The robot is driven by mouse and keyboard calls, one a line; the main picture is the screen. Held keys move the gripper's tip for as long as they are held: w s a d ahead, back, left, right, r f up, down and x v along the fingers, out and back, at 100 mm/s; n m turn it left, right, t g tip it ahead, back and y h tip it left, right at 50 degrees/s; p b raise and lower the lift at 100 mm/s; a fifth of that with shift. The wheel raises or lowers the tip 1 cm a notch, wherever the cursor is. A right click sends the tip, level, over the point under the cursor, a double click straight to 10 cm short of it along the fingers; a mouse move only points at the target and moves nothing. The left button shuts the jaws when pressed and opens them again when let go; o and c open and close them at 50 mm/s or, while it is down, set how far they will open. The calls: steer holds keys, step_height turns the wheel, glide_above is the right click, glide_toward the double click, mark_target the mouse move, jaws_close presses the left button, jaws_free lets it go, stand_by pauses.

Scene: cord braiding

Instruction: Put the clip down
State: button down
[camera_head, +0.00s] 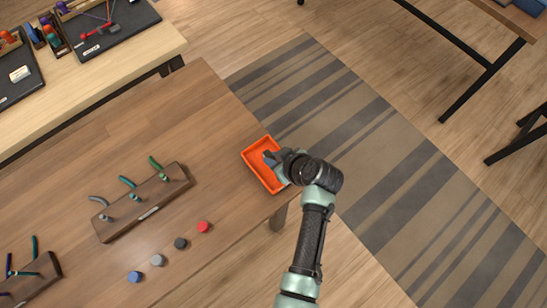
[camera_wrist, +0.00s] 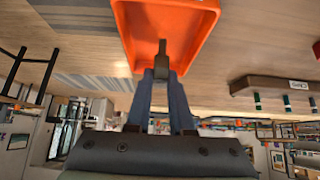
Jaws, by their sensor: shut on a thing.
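My gripper (camera_head: 270,158) is over the orange tray (camera_head: 248,160) at the right edge of the brown table. In the wrist view, its two blue-grey fingers (camera_wrist: 168,82) are closed together on a small dark clip (camera_wrist: 162,56). The clip sticks out from the fingertips toward the orange tray (camera_wrist: 124,28). Whether the clip touches the tray floor cannot be told. In the head view the clip is not clearly visible at the fingertips.
A wooden block (camera_head: 150,207) with grey, teal and green cord ends stands left of the tray. Blue (camera_head: 135,277), grey, black and red (camera_head: 204,226) round pieces lie in front of it. Another block (camera_head: 35,280) is at lower left. Open table lies behind the tray.

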steer(key=shift+f, duration=0.6)
steer(key=c, duration=0.8)
jaws_free()
steer(key=shift+f, duration=0.1)
